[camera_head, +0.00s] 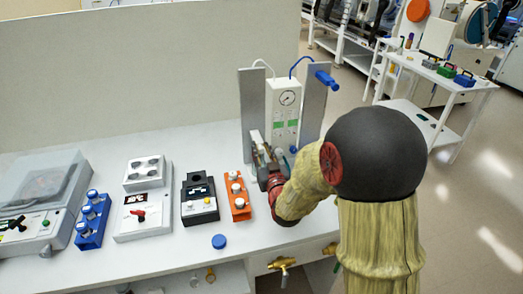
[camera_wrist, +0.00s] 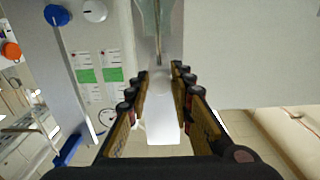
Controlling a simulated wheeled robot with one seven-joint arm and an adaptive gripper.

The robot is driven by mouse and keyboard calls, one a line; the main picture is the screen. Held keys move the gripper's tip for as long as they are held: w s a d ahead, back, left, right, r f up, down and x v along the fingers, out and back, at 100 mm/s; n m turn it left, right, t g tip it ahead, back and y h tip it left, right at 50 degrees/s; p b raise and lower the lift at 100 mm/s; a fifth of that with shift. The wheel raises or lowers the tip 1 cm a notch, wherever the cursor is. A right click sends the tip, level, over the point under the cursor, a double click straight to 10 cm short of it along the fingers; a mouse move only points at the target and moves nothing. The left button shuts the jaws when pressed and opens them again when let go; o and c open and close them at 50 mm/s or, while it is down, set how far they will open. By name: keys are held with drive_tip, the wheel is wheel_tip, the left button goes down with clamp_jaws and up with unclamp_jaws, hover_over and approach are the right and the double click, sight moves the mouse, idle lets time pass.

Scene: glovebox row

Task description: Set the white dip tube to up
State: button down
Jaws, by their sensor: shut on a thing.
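The white dip tube shows in the wrist view as a pale white piece (camera_wrist: 163,118) between my fingers. In the head view its low end is mostly hidden by my gripper (camera_head: 261,155), at the left grey post (camera_head: 247,97) of the gauge unit. My gripper (camera_wrist: 161,95) is shut on the white dip tube, with a finger on each side of it. A thin white hose (camera_head: 262,63) loops above the post. A blue handle (camera_head: 324,80) stands high on the right grey post (camera_head: 312,105); it shows in the wrist view too (camera_wrist: 70,150).
The white gauge unit (camera_head: 285,115) stands between the posts, close to my gripper. An orange rack (camera_head: 238,197), a black device (camera_head: 199,200) and a blue rack (camera_head: 92,222) stand to the left. A blue cap (camera_head: 219,241) lies on the bare front of the bench.

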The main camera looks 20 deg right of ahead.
drive_tip(key=shift+r, duration=0.1)
idle(0.3)
wheel_tip(320, 180, up, 21)
drive_tip(key=p, duration=0.5)
drive_tip(key=shift+r+p, duration=0.15)
drive_tip(key=shift+p, duration=0.15)
drive_tip(key=shift+r, duration=0.1)
drive_tip(key=c, duration=1.9)
unclamp_jaws()
drive_tip(key=shift+o, duration=0.9)
drive_tip(key=shift+f, duration=0.2)
drive_tip(key=s, duration=1.2)
